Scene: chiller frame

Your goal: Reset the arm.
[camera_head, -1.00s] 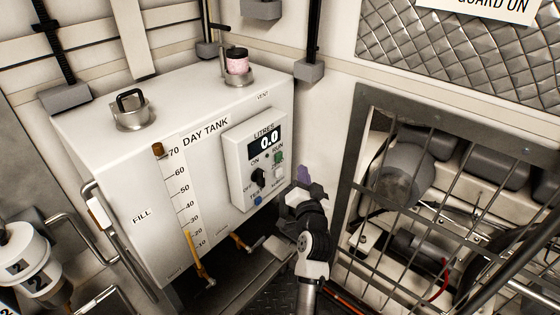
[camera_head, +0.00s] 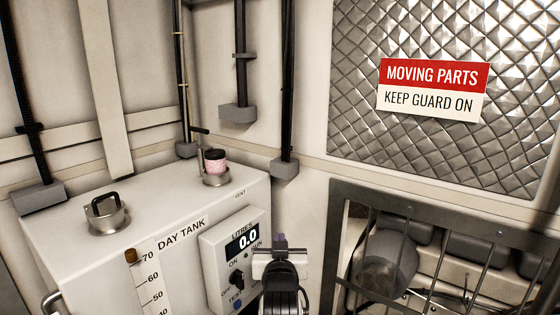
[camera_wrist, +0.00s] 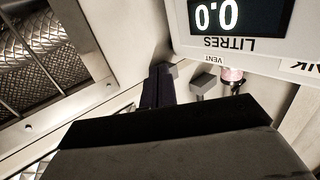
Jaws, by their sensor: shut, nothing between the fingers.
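My gripper (camera_head: 280,243) is at the bottom centre of the head view, in front of the right edge of the control panel. It is shut and holds nothing. My dark wrist fills the lower middle of the wrist view and hides what lies behind it. The control panel (camera_head: 213,258) reads 0.0 litres on its display (camera_head: 242,241); the display also shows upside down in the wrist view (camera_wrist: 236,17). My arm covers part of the panel's right side in the head view.
The white day tank (camera_head: 75,250) stands at the left, with a handled cap (camera_head: 105,215) and a pink-banded vent fitting (camera_head: 215,165) on top. A barred guard (camera_head: 338,225) is at the right, below a quilted metal panel (camera_head: 400,150). Black conduits (camera_head: 288,80) run up the back wall.

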